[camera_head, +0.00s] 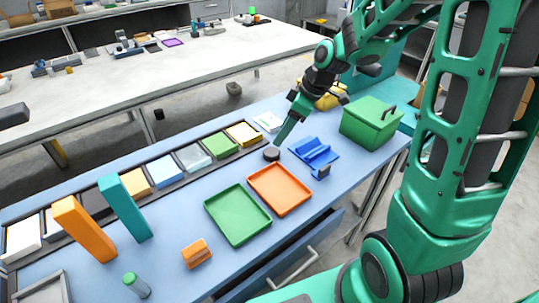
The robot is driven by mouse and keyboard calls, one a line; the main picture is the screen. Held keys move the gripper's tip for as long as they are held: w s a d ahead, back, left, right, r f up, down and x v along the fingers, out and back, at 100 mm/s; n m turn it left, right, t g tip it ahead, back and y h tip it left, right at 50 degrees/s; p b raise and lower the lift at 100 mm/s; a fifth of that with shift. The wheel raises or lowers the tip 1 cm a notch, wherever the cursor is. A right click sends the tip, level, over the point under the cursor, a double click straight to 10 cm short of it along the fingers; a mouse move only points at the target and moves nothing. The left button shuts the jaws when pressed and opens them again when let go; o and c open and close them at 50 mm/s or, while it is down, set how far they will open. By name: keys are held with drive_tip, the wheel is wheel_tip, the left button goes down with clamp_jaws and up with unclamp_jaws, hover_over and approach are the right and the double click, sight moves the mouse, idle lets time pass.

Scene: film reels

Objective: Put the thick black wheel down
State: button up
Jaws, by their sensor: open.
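The thick black wheel (271,154) is a small dark disc on the blue table, just behind the back corner of the orange tray (281,189). It appears to lie flat. My gripper (277,144) is directly above it at the end of the green arm, with its tip very close to the wheel. The jaws are open, though the fingers are too small to make out clearly. Whether a finger still touches the wheel cannot be told.
A green tray (238,216) lies left of the orange tray. A blue holder (316,152) and a green box (370,122) stand to the right. A row of colored bins (192,158) runs along the back. Tall orange (84,228) and teal (124,207) blocks stand at left.

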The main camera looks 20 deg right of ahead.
sight(272, 151)
drive_tip(key=x, duration=0.9)
drive_tip(key=shift+s+d, duration=0.2)
drive_tip(key=shift+c, duration=0.3)
drive_tip(key=c, duration=0.9)
drive_tip(key=shift+r, duration=0.1)
